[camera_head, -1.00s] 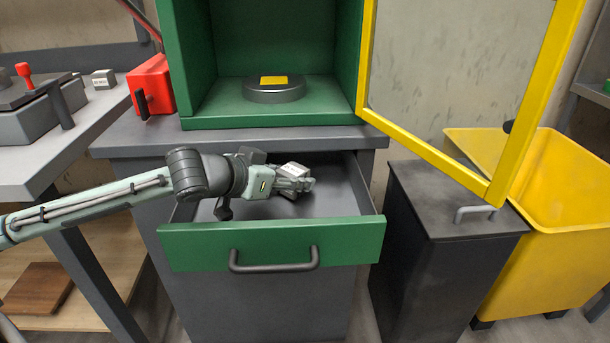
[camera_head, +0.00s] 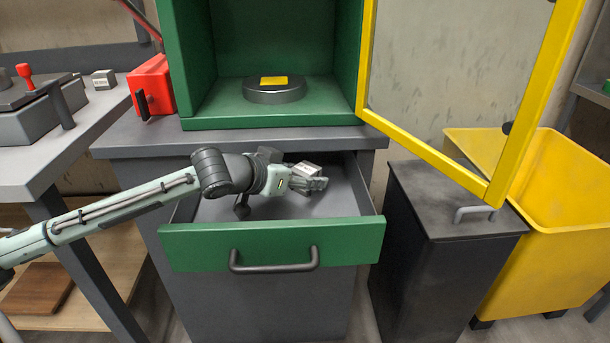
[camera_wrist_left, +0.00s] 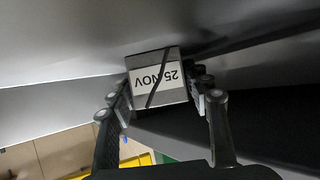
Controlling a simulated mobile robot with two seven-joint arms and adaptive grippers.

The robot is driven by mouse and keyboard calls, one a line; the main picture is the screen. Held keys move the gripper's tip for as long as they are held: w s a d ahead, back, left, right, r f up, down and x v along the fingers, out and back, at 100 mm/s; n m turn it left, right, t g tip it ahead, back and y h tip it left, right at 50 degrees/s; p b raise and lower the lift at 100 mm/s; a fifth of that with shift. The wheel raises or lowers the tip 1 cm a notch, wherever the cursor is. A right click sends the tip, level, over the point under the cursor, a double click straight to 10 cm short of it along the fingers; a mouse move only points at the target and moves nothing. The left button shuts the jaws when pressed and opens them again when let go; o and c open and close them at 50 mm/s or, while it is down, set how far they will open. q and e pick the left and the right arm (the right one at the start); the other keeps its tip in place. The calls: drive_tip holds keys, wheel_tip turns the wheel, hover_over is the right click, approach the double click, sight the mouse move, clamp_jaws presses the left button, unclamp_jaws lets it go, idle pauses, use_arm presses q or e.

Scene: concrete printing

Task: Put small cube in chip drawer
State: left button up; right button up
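The small grey cube (camera_head: 307,169) has a white label reading "25 NOV", upside down in the left wrist view (camera_wrist_left: 157,78). My left gripper (camera_head: 310,182) reaches over the open chip drawer (camera_head: 272,243) and is shut on the cube, with a finger on either side of it. The drawer has a green front with a dark handle and a grey inside. The cube is over the drawer's rear right part; I cannot tell whether it touches the drawer floor. My right gripper is not in view.
A green cabinet (camera_head: 187,60) stands above the drawer, its yellow-framed door (camera_head: 430,153) open to the right. A similar block (camera_head: 104,79) is on the left bench. A dark bin (camera_head: 440,250) and a yellow bin (camera_head: 545,230) stand at right.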

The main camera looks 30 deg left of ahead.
sight(297, 175)
use_arm(q)
drive_tip(key=shift+o, duration=0.9)
drive_tip(key=shift+r, duration=0.1)
drive_tip(key=v, duration=0.6)
drive_tip(key=shift+s+a, duration=0.1)
drive_tip(key=shift+s, duration=0.05)
drive_tip(key=shift+s+a+r, duration=0.1)
drive_tip(key=shift+s+r, duration=0.25)
drive_tip(key=shift+s, duration=0.15)
drive_tip(key=shift+c, duration=0.6)
